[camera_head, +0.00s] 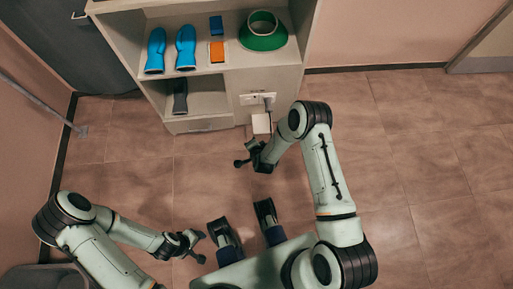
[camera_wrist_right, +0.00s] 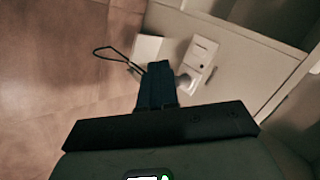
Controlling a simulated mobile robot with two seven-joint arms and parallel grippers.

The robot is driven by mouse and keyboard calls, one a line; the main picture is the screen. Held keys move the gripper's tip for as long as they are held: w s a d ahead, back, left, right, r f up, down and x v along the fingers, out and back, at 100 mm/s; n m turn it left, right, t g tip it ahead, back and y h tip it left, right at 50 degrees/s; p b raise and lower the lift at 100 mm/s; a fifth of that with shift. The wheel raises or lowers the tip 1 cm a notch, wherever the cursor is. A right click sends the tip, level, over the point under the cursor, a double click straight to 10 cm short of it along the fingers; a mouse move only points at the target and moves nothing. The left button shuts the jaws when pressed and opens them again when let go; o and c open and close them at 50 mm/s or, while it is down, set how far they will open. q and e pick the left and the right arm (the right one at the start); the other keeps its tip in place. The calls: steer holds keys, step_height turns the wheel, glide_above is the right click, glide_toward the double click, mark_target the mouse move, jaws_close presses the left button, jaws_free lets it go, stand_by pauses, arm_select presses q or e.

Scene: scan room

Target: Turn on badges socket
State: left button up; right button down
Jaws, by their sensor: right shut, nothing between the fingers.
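A white socket panel (camera_head: 258,99) is on the front of the cabinet, right of the lower shelf, with a plug in its right part. It also shows in the right wrist view (camera_wrist_right: 201,52), where a pale plug sits near its lower end. Any label or switch position is too small to read. A white box (camera_head: 261,124) is just below the panel, with a dark cable near it. My right gripper (camera_head: 246,157) is shut and empty in front of and below the panel, apart from it; its dark fingers (camera_wrist_right: 157,86) show up close. My left gripper (camera_head: 202,247) is open and empty, low over the floor.
The cabinet (camera_head: 227,84) holds blue gloves (camera_head: 186,48), a blue box (camera_head: 216,25), an orange box (camera_head: 217,51) and a green collar (camera_head: 264,32) above, and a dark object (camera_head: 180,97) below. A black cable loop (camera_wrist_right: 112,53) hangs near the right fingers. Floor right is clear.

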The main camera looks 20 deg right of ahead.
arm_select(q)
step_height(320, 180, up, 3)
steer(key=shift+w+r+p, duration=0.1)
steer(key=shift+r+p, duration=0.1)
steer(key=shift+p, duration=1)
arm_select(e)
steer(key=shift+n+g+y, duration=0.4)
steer(key=shift+n+g, duration=0.2)
steer(key=shift+n, duration=0.2)
steer(key=s+r, duration=0.1)
steer(key=s, duration=0.1)
steer(key=s+r, duration=0.1)
steer(key=s, duration=0.1)
steer(key=shift+r, duration=0.2)
